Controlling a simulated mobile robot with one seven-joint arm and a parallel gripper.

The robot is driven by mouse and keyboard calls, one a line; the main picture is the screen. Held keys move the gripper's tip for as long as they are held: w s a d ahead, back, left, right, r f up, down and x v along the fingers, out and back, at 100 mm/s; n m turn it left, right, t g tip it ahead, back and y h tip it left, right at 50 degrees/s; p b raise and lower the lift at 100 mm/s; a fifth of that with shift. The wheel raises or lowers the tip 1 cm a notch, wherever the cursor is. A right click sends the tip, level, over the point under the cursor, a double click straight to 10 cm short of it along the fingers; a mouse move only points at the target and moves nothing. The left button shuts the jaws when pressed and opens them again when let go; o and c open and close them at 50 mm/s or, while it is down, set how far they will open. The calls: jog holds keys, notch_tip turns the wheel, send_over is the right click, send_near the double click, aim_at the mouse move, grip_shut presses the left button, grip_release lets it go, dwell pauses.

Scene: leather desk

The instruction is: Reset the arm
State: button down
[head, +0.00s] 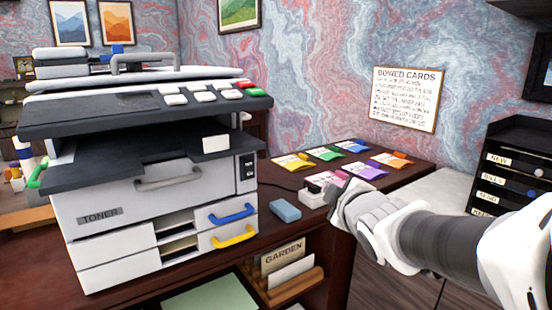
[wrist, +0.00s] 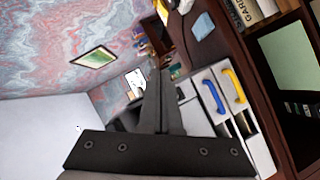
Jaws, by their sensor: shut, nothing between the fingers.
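My white and grey arm reaches in from the right in the head view, and my gripper (head: 340,190) is at its left end, above the desk's right part near the coloured cards. In the wrist view my gripper (wrist: 162,75) shows as two dark fingers pressed together, with nothing between them. The wrist picture is turned on its side. The fingers overlap part of the printer there, and they look clear of every object.
A large printer (head: 155,205) with blue and yellow drawer handles fills the left. A blue block (head: 286,210) and several coloured cards (head: 327,154) lie on the dark desk (head: 275,245). A black drawer unit (head: 512,165) stands at the right. A green sheet (head: 212,292) lies below.

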jog(key=s+d+f+m+g+h, duration=0.1)
jog(key=s+f+m+g, duration=0.25)
jog(key=s, duration=0.45)
jog(key=s+d+f+m+g, duration=0.1)
jog(key=s+f+m+g, duration=0.15)
jog(key=s+m, duration=0.35)
jog(key=s+d+f+m+g+h, duration=0.1)
jog(key=s+d+f+m+g, duration=0.2)
jog(key=s, duration=0.6)
notch_tip(320, 180, up, 22)
jog(key=a+m+p, duration=0.1)
jog(key=p, duration=2.1)
jog(key=shift+a, duration=0.3)
